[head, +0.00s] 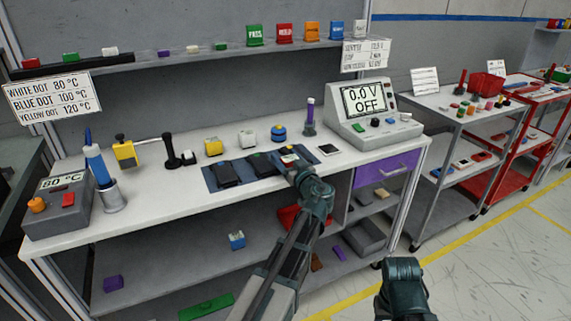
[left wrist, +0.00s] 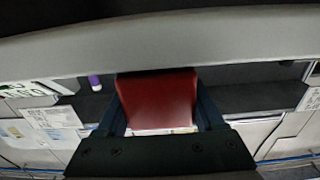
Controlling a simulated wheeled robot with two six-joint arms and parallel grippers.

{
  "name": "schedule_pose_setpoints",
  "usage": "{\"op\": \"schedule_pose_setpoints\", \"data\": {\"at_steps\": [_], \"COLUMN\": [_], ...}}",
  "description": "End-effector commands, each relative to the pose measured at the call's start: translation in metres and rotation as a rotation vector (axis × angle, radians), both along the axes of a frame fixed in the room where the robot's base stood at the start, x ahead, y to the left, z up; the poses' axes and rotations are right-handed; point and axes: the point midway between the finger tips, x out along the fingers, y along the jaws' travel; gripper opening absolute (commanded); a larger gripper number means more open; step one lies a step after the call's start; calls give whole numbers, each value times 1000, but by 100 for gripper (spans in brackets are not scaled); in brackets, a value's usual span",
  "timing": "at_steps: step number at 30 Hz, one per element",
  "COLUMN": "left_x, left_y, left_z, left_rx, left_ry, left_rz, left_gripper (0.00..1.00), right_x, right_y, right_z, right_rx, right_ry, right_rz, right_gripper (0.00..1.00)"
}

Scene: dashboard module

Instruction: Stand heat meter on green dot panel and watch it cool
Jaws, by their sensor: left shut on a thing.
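My left gripper (head: 291,162) is at the right end of the blue mat on the bench, above or touching the panels there; I cannot tell which. It is shut on a red block-shaped thing (left wrist: 157,100), seen between the fingers in the left wrist view, probably the heat meter. A dark panel (head: 226,173) lies at the left of the mat. A second dark panel (head: 262,165) with a small green mark lies beside it. A third, by the gripper, is partly hidden. Part of my right arm shows at the lower right, but not its fingers.
A voltage meter (head: 366,104) reading "0.0 V OFF" stands at the back right. A soldering station (head: 62,203) showing 80 °C is at the left. Small yellow, white and blue blocks stand behind the mat (head: 208,181). The bench's front strip is clear.

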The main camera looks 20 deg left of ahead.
Motion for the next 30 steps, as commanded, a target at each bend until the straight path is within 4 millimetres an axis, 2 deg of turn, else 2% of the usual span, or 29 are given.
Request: {"op": "schedule_pose_setpoints", "data": {"at_steps": [11, 12, 16, 26, 30], "left_x": [0, 0, 0, 0, -16], "left_y": [0, 0, 0, 0, -18], "left_z": [-4, -2, -2, 4, 1], "left_rx": [0, 0, 0, 0, 0], "left_ry": [0, 0, 0, 0, 0], "left_rz": [0, 0, 0, 0, -4], "left_gripper": [5, 77, 100, 100, 100], "right_x": [0, 0, 0, 0, 0], "right_y": [0, 0, 0, 0, 0], "right_z": [-4, -2, -2, 4, 1], "right_rx": [0, 0, 0, 0, 0], "right_ry": [0, 0, 0, 0, 0], "right_rz": [0, 0, 0, 0, 0], "right_gripper": [50, 50, 50, 50, 50]}}
